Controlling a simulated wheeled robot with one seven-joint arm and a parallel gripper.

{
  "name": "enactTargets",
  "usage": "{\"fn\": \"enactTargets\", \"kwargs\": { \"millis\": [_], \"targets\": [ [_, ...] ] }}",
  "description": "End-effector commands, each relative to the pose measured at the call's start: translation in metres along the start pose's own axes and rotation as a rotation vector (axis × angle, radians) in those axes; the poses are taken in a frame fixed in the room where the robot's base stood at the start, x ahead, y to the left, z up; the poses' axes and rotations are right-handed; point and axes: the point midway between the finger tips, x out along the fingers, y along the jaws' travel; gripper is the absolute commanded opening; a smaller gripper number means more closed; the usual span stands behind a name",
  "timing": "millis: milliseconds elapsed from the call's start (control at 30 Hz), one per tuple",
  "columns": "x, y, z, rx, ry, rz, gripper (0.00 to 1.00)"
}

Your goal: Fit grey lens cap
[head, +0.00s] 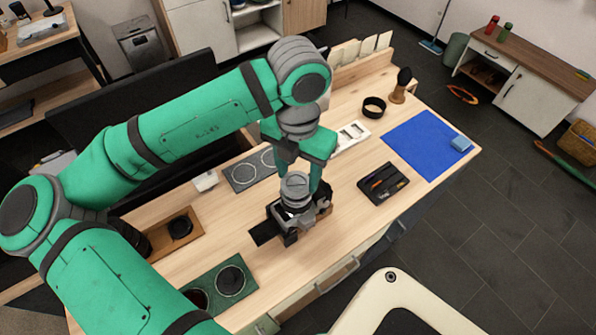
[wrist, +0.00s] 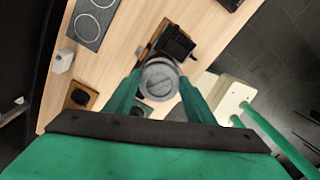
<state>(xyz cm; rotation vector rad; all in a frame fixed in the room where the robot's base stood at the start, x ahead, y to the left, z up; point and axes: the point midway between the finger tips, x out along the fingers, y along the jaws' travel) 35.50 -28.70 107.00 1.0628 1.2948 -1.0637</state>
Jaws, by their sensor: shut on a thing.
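The grey lens cap (wrist: 160,80) is a round disc with a raised bar across it, held between the two green fingers of my gripper (wrist: 160,82). In the head view my gripper (head: 299,186) points down over the black and grey camera (head: 291,221), with the cap at the top of the camera's upturned lens. The camera also shows in the wrist view (wrist: 178,41), just beyond the cap. The cap hides the lens front, and I cannot tell whether it is seated or just above the rim.
A black tool tray (head: 383,184) and a blue mat (head: 424,146) lie to the right. A grey pad with two rings (head: 240,175) lies left. A green pad (head: 213,278) and a wooden tray (head: 160,249) are at the front left. A black ring (head: 374,107) stands behind.

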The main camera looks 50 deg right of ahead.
Motion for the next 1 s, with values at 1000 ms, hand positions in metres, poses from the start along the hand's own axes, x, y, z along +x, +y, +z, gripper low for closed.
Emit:
{"fn": "enactTargets", "kwargs": {
  "millis": [1000],
  "targets": [
    [0.0076,-0.0007,0.0001,0.000,0.000,0.000,0.24]
  ]
}}
